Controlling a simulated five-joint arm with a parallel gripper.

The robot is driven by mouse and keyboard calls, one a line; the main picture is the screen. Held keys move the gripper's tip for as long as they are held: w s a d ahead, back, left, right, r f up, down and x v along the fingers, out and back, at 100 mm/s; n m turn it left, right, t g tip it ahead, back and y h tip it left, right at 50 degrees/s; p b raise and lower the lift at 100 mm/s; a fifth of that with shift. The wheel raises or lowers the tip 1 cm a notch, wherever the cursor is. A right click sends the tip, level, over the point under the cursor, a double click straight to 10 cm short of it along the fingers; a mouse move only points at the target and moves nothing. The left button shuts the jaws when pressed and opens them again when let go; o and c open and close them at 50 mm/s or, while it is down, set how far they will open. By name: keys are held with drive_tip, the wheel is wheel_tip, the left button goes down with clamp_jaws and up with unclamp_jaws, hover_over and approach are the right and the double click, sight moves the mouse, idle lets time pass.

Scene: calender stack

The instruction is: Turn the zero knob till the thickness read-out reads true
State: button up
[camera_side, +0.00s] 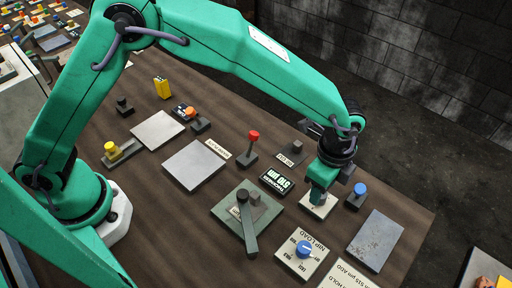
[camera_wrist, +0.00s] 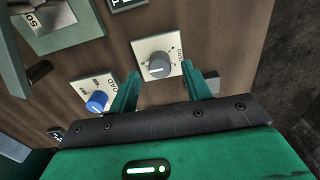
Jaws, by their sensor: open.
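The zero knob (camera_wrist: 160,66) is a round grey dial with a white pointer mark on a cream plate (camera_wrist: 146,45). In the wrist view it lies between my two green fingertips. My gripper (camera_wrist: 161,72) is open, a finger on either side of the knob; I cannot tell whether they touch it. In the side view my gripper (camera_side: 318,198) points down over the cream plate (camera_side: 322,212) and hides the knob. The thickness read-out (camera_side: 277,181) is a black panel with pale digits, upside down here, seemingly 510 µm. Only its edge shows in the wrist view (camera_wrist: 127,3).
A blue nip load knob (camera_side: 304,249) stands nearby on its own plate. A blue-topped post (camera_side: 358,192) is close right of my gripper. A black-knobbed lever (camera_side: 247,220), a red-topped lever (camera_side: 252,145) and a grey plate (camera_side: 377,240) surround the spot. A card (camera_side: 345,277) mentions 515 µm.

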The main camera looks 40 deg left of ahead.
drive_tip(key=shift+f, duration=1.3)
drive_tip(key=c, duration=1)
drive_tip(key=shift+n, duration=0.5)
drive_tip(key=n, duration=0.8)
drive_tip(key=shift+r+n, duration=0.1)
drive_tip(key=shift+n, duration=0.2)
